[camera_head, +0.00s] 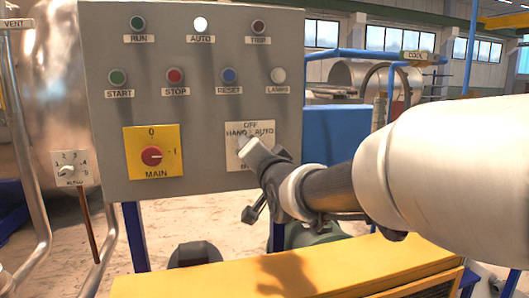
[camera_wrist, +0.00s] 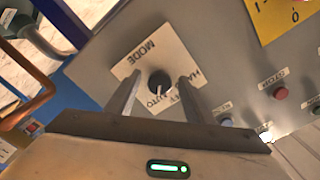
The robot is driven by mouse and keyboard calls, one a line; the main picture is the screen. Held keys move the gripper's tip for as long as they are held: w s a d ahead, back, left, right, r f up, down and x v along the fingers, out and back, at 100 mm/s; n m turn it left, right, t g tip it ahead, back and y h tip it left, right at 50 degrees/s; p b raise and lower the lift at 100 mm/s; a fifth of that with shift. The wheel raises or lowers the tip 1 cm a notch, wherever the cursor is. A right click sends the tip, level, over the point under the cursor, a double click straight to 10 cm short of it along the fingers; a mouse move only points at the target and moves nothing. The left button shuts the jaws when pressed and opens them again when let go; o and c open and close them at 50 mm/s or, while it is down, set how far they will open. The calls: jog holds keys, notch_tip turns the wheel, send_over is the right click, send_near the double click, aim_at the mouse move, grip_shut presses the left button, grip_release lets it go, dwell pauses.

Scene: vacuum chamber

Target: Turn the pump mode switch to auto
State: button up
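The mode switch is a dark round knob (camera_wrist: 159,82) on a pale plate (camera_wrist: 139,60) lettered HAND, AUTO and MODE. In the wrist view a light mark on the knob points down, roughly toward the AUTO lettering. In the head view my gripper (camera_head: 250,150) covers the knob and part of its plate (camera_head: 262,128). My gripper also shows in the wrist view (camera_wrist: 159,80), its two fingers apart on either side of the knob. A gap shows between knob and fingers; contact cannot be made out. The AUTO lamp (camera_head: 201,24) looks bright white.
The grey panel (camera_head: 210,110) also carries a red MAIN switch (camera_head: 152,156) on a yellow plate, START (camera_head: 118,77), STOP (camera_head: 176,75) and RESET (camera_head: 229,75) buttons. A yellow housing (camera_head: 200,284) stands below. A small selector (camera_head: 73,170) sits at the left.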

jog(key=p+v, duration=0.1)
jog(key=v, duration=1.6)
jog(key=shift+s, duration=0.2)
jog(key=shift+r, duration=0.1)
jog(key=s+d+f+n+g+h, duration=0.35)
jog(key=d+f+g, duration=0.35)
jog(key=f, duration=0.4)
jog(key=s+d+f+n+g+h, duration=0.1)
jog(key=s+d+f+g, duration=0.15)
jog(key=s, duration=0.25)
jog(key=s+d+f+n+g+h, duration=0.1)
jog(key=s+d+f+g, duration=0.1)
jog(key=s+d+f, duration=0.3)
notch_tip(320, 180, up, 20)
jog(key=s+a+p, duration=0.1)
jog(key=a+p, duration=0.1)
jog(key=p, duration=1.8)
jog(key=shift+s+r, duration=0.2)
jog(key=shift+a+n+y, duration=0.15)
jog(key=shift+n+y, duration=0.1)
